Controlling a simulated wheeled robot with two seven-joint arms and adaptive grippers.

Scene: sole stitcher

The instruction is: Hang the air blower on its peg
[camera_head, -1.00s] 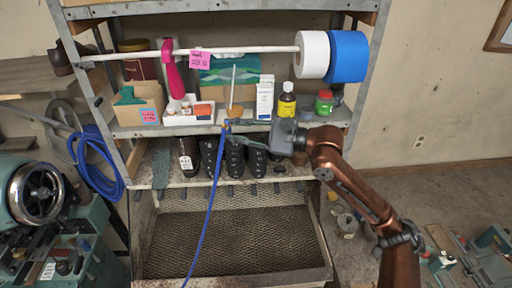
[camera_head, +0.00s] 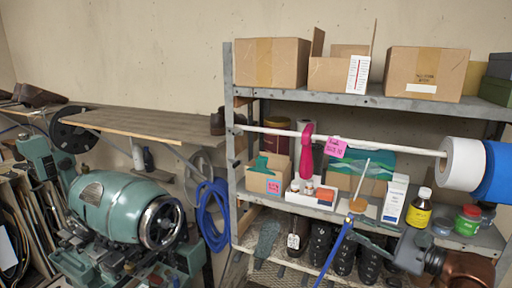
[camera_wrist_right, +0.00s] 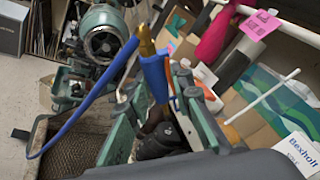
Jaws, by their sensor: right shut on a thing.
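The air blower (camera_wrist_right: 155,78) is a blue body with a brass tip, and a blue hose runs from it. In the right wrist view it stands between the green fingers of my right gripper (camera_wrist_right: 162,105), which is shut on it. In the head view the blower (camera_head: 337,248) is a thin blue length left of my right gripper (camera_head: 368,230), in front of the middle shelf's front edge. I cannot make out which part is its peg. My left gripper is not in view.
A metal shelf unit (camera_head: 370,97) carries boxes, bottles and a white rod (camera_head: 370,144) with white and blue rolls. A blue hose coil (camera_head: 212,212) hangs left of the unit, beside a green machine (camera_head: 115,205).

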